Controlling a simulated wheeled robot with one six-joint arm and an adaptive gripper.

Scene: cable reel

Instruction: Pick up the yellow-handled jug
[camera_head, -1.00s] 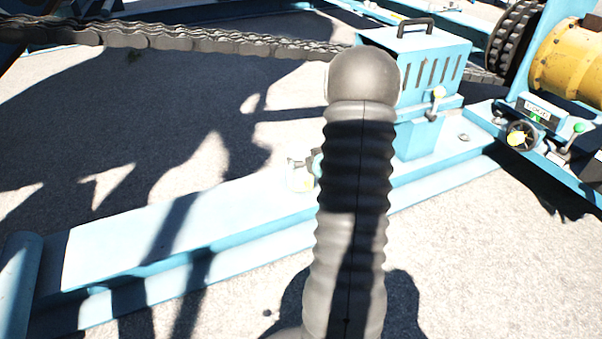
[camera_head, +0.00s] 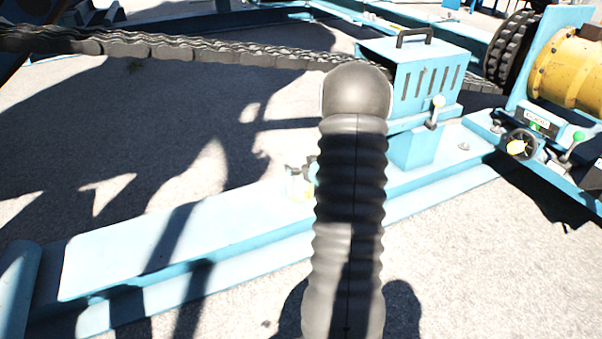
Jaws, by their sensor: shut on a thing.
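A small pale object with grey and yellow parts (camera_head: 297,184) shows beside the left edge of my dark ribbed arm, at the blue beam. My arm covers part of it, and I cannot tell whether it is the yellow-handled jug. No yellow handle shows clearly. My arm fills the middle of the view from the bottom edge up to its rounded dark joint. My gripper is not visible.
A long light blue beam (camera_head: 150,243) lies across the pale ground. A slotted blue box (camera_head: 425,85) with a black handle stands on its right end. A heavy dark chain (camera_head: 170,45) runs behind. A yellow drum (camera_head: 568,70) and a black handwheel (camera_head: 517,146) are at right.

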